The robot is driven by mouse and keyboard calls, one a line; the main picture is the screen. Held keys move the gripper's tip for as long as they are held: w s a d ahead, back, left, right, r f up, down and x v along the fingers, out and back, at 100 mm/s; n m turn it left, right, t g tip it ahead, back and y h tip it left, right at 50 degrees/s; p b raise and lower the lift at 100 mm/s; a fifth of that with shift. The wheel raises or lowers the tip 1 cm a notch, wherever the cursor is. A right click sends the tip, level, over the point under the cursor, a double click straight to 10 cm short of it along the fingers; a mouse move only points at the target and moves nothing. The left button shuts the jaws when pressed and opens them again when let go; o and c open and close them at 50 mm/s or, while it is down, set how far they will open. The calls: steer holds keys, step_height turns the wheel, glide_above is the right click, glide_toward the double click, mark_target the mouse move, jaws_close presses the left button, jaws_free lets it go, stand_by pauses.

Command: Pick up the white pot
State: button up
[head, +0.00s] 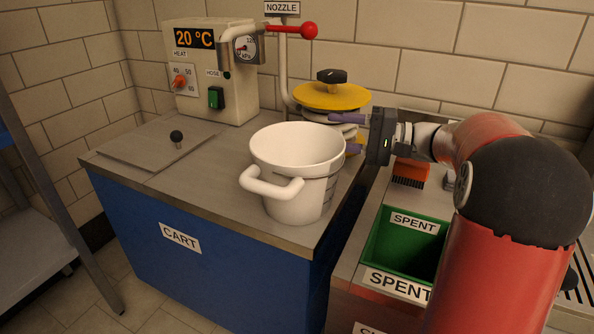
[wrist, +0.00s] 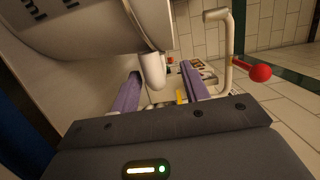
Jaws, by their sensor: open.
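The white pot (head: 297,165) stands upright on the cart's (head: 130,190) top, near its front right corner. It has a looped handle on its front left side and graduation marks on its right side. My gripper (head: 340,133) is at the right of the pot, level with its upper part, with its purple fingers pointing left. The fingers are apart. In the wrist view the pot (wrist: 85,25) fills the upper left, and a white handle-like part of it (wrist: 153,70) shows between the open fingers (wrist: 158,88). I cannot tell whether they touch it.
A yellow-lidded stack (head: 331,95) with a black knob stands close behind my gripper. A control box (head: 208,72) and a red-knobbed nozzle lever (head: 308,30) are at the back. A green SPENT bin (head: 405,240) lies right of the cart. The cart's left top holds a flat lid (head: 150,150).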

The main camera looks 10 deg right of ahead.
mark_target(321, 132)
steer(key=x, duration=0.4)
steer(key=shift+w+f, duration=0.2)
steer(key=shift+f, duration=0.05)
steer(key=shift+c, duration=0.4)
jaws_close()
